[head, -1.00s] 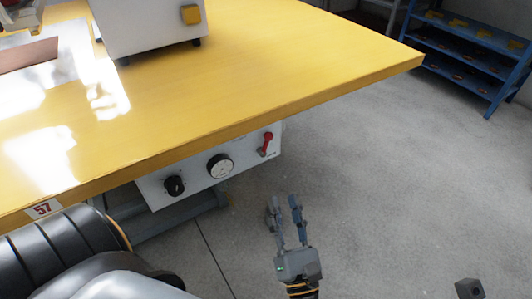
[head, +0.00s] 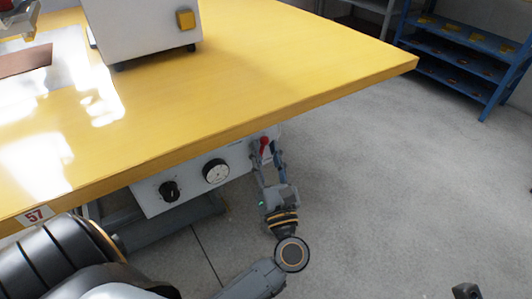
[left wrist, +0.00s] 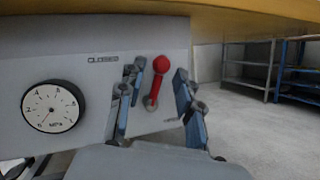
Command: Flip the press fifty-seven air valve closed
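The air valve is a red lever (head: 264,146) on the white panel under the yellow table's edge. In the left wrist view the red lever (left wrist: 158,68) stands nearly upright, knob at the top, tilted slightly right. The word CLOSED (left wrist: 103,59) is printed up and left of it. A smaller label at its lower right is too blurred to read. My left gripper (head: 266,168) is open at the panel; in the left wrist view its fingers (left wrist: 158,100) stand on either side of the lever. I cannot tell whether either finger touches it. My right gripper is not identifiable.
The panel also carries a round gauge (head: 216,171) and a black knob (head: 169,191). The yellow tabletop (head: 270,70) overhangs the panel, with a 57 plate (head: 35,215) on its edge. A blue shelf (head: 465,60) stands far right.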

